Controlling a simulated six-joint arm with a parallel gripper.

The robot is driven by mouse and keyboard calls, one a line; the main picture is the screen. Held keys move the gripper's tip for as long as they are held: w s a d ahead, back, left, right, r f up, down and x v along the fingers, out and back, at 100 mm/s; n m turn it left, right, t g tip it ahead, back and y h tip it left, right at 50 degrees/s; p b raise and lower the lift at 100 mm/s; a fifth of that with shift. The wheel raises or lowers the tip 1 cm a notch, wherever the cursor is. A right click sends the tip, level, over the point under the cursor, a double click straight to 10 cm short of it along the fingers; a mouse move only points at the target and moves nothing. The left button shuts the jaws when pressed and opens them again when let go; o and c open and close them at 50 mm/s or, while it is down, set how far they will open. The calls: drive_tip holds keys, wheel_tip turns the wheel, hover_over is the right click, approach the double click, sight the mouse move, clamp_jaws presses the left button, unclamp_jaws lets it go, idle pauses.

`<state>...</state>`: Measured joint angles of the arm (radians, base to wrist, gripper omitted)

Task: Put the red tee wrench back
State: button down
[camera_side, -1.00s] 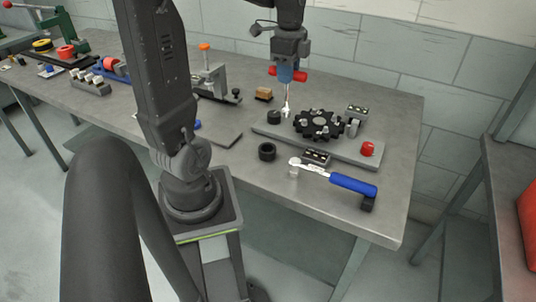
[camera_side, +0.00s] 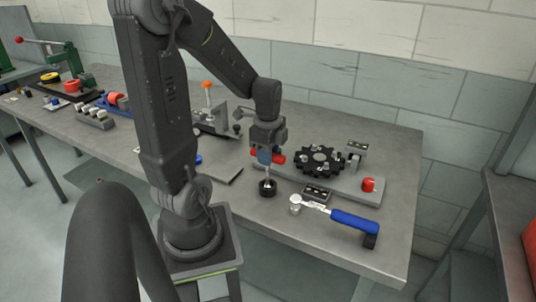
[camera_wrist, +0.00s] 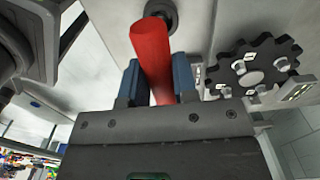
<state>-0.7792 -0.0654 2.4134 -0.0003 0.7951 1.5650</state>
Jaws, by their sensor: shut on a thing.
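My gripper (camera_side: 265,157) is shut on the red tee wrench (camera_side: 281,159) by its red crossbar. The wrench hangs upright, its pale shaft pointing down. In the wrist view the red bar (camera_wrist: 152,58) lies between the blue finger pads of my gripper (camera_wrist: 156,85). Below the shaft a black round holder (camera_side: 268,190) stands on the bench, and part of it shows past the bar in the wrist view (camera_wrist: 160,14). The shaft's lower end meets the holder's opening in the side view. I cannot tell whether it is inside or just above.
A grey plate (camera_side: 345,187) behind carries a black toothed carrier (camera_side: 320,161) and a red knob (camera_side: 368,185). A blue-handled wrench (camera_side: 355,222) lies on supports to the right. A small dark block with bright studs (camera_side: 317,193) stands close by. The bench front (camera_side: 300,236) is clear.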

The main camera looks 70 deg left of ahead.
drive_tip(key=shift+f, duration=0.15)
drive_tip(key=c, duration=0.9)
unclamp_jaws()
wheel_tip(320, 180, up, 11)
drive_tip(key=s+d+r+n+t, duration=0.1)
drive_tip(key=d+n+t, duration=0.4)
drive_tip(key=d, duration=1.4)
drive_tip(key=shift+s+d+r+n+t, duration=0.25)
drive_tip(key=shift+r+n, duration=0.25)
drive_tip(key=shift+n, duration=1.5)
drive_tip(key=shift+w, duration=0.15)
